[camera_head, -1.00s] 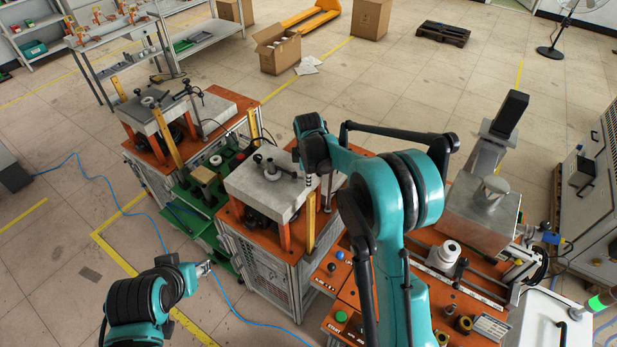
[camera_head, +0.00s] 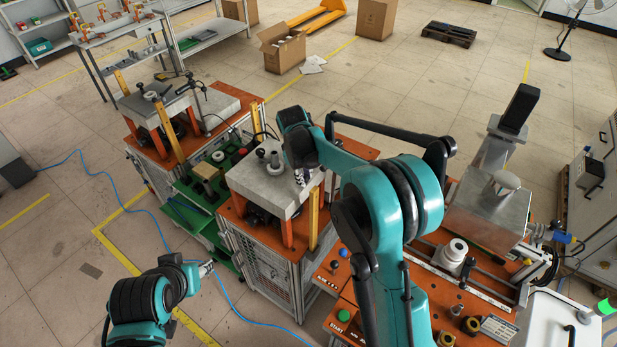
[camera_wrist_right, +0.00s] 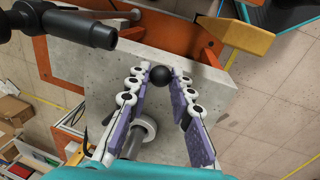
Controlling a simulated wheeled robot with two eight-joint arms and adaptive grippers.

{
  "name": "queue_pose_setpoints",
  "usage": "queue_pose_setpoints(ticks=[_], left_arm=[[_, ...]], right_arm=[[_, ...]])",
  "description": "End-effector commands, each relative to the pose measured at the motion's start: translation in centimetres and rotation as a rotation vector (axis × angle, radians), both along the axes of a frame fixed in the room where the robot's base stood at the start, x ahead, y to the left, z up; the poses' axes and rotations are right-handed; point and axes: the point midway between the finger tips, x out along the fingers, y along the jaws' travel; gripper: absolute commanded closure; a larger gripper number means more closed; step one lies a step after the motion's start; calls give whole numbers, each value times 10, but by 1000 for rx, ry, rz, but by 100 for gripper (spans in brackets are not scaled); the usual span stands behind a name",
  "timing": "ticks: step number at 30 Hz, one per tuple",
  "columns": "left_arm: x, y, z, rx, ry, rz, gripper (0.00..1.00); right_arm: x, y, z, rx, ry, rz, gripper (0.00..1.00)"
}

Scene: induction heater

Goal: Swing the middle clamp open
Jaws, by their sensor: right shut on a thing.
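The middle stand carries a thick grey block (camera_head: 262,196) with a clamp on top, partly hidden behind my right arm in the head view. My right gripper (camera_head: 302,178) is over the block's right part. In the right wrist view, the two purple-padded fingers of my right gripper (camera_wrist_right: 160,88) are closed around a black ball knob (camera_wrist_right: 160,75). A grey round post (camera_wrist_right: 137,135) shows below, between the fingers. A dark clamp arm (camera_wrist_right: 85,30) lies at the upper left, apart from the fingers. My left gripper (camera_head: 207,267) is empty, low on the left; its finger gap is too small to judge.
Yellow-orange uprights (camera_head: 313,216) stand at the block's corners; one shows close in the right wrist view (camera_wrist_right: 237,36). A similar stand (camera_head: 150,110) is at the left. A bench with a metal box (camera_head: 487,220) is at the right.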

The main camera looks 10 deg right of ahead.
Motion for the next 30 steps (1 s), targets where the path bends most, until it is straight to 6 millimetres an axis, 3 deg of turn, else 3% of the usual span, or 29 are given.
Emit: queue_pose_setpoints(ticks=[15, 30], left_arm=[[0, 0, -13, 0, 0, 0, 60], [0, 0, -15, 0, 0, 0, 60]], right_arm=[[1, 23, 0, 2, -1, -362, 100], [3, 28, 1, 3, -3, -448, 100]])
